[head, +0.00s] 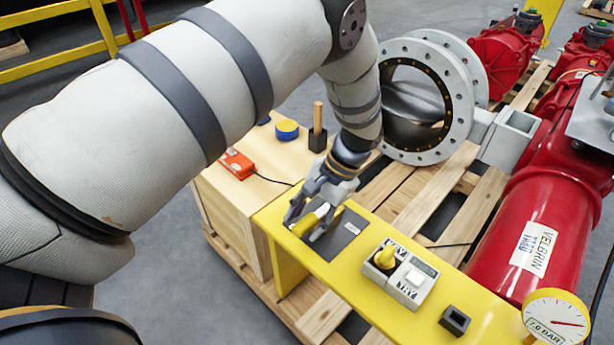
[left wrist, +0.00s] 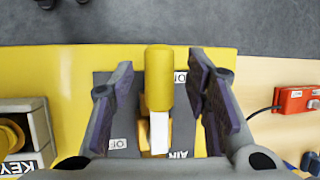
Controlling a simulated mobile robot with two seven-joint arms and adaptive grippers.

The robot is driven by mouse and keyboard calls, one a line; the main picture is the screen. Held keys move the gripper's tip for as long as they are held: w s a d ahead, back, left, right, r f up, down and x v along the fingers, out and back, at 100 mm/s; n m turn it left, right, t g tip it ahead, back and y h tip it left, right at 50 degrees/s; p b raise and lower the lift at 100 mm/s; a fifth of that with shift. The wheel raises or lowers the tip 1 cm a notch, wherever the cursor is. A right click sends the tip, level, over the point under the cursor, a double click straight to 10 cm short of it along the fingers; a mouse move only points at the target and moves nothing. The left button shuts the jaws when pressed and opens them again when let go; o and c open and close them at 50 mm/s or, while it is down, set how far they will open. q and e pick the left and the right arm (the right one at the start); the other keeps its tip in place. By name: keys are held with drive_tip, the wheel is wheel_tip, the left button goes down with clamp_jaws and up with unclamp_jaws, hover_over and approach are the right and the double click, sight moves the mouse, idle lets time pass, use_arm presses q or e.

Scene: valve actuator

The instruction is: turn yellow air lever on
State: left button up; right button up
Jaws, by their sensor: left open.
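The yellow air lever (head: 307,224) stands on a dark grey plate (head: 344,236) on the yellow beam. In the left wrist view the lever (left wrist: 158,78) has a rounded yellow handle and a white section below it. My left gripper (head: 306,228) is open around the lever, one finger on each side. In the left wrist view gaps show between the handle and both fingers (left wrist: 160,75). My right gripper is not in view.
A key switch box (head: 401,274) with a yellow knob and a small black socket (head: 454,320) are farther along the beam. A red actuator (head: 530,215) stands right.

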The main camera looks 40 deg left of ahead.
use_arm(q)
drive_tip(key=v, duration=1.2)
